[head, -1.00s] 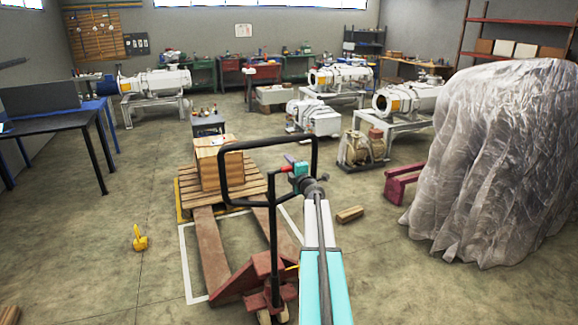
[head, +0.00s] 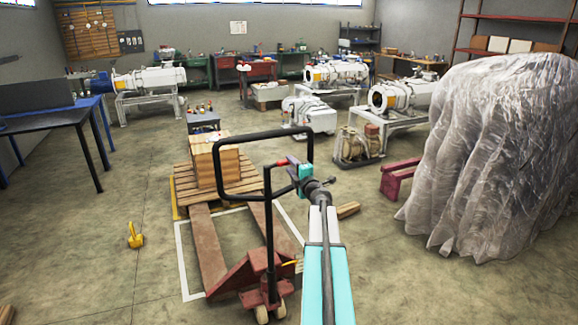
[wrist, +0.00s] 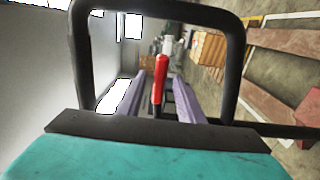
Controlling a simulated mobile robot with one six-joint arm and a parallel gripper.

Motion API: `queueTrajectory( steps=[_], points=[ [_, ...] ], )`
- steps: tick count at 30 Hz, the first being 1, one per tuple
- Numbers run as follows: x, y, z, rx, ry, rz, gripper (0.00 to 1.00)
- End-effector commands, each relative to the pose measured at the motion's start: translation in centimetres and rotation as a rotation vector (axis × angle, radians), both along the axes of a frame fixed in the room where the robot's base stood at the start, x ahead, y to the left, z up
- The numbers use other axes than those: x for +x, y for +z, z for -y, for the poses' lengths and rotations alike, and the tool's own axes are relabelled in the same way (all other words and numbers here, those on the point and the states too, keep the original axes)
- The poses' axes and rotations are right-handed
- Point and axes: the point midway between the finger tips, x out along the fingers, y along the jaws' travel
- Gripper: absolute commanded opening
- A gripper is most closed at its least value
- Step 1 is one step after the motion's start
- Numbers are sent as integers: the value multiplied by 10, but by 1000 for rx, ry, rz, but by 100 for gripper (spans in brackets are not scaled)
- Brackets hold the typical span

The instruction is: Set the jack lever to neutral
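The red pallet jack (head: 250,274) stands with its black loop handle (head: 215,167) upright; the loop also frames the wrist view (wrist: 240,60). In the head view, my gripper (head: 288,163) is at the right side of the loop, and the lever is hard to make out there.
A wooden pallet (head: 183,190) with a wooden crate (head: 228,165) stands beyond the jack. A plastic-covered bulk (head: 490,160) stands to the right, with a wood block (head: 347,210) on the floor nearer. Floor at the left is clear around a yellow object (head: 135,238).

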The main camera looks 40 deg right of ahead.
Motion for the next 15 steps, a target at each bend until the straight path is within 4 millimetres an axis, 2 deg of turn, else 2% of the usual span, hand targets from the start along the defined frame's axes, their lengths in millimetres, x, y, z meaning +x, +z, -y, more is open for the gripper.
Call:
queueTrajectory(
  steps=[15],
  points=[
    [-48,-1,-21,0,0,0,34]
  ],
)
